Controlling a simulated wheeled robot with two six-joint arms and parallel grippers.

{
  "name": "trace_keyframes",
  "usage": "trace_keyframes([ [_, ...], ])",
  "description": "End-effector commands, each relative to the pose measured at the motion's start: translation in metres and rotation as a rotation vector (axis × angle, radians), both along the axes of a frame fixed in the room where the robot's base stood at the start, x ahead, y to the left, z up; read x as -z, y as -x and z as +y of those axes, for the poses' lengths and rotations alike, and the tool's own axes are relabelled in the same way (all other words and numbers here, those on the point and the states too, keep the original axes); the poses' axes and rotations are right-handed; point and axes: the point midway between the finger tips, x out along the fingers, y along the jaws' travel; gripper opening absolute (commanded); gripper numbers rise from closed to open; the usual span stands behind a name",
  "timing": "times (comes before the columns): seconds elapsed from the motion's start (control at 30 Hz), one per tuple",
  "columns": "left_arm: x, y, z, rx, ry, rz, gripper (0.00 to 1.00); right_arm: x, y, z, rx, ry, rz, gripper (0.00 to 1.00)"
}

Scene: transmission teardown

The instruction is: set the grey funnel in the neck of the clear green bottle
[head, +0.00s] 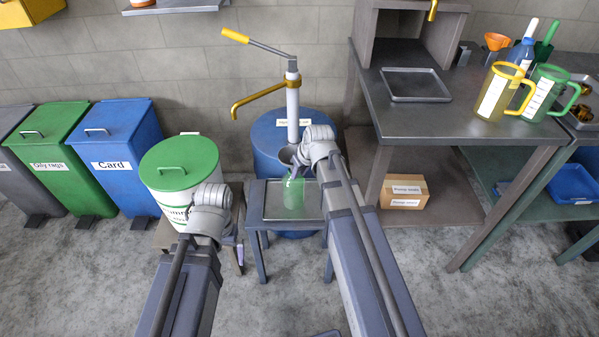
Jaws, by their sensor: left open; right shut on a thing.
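The clear green bottle (293,194) stands upright on a tray on a small low table, in front of the blue drum. My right gripper (299,164) is shut on the grey funnel (286,155), which is just above the bottle's top. The gripper partly hides the funnel and the bottle's neck, so I cannot tell whether the funnel's spout is inside the neck. My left gripper (184,213) is open, in front of the green-lidded bin and apart from the bottle. Its fingers are hard to make out.
The small table (258,222) sits before the blue drum (262,140) with its hand pump (292,100). The green-lidded bin (180,158) stands left of it. At right, a workbench (425,117) carries a yellow jug (497,97), a green jug (541,100) and an orange funnel (496,41).

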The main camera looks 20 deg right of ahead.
Motion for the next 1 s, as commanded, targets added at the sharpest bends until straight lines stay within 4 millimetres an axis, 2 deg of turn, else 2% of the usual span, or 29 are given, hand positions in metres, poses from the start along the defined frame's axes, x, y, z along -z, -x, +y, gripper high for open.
trace_keyframes([
  [0.8, 0.0079, -0.0001, 0.0, 0.0, 0.0, 0.0, 1.0, 0.008, 0.0, 0.0, 0.0, 0.0, 0.0, 0.0],
  [0.83, 0.008, 0.0, -0.0001, 0.0, 0.0, 0.0, 1.0, 0.008, 0.0, 0.0, 0.0, 0.0, 0.0, 0.25],
  [1.0, 0.008, 0.0, -0.0001, 0.0, 0.0, 0.0, 1.0, 0.008, 0.0, 0.0, 0.0, 0.0, 0.0, 0.44],
])
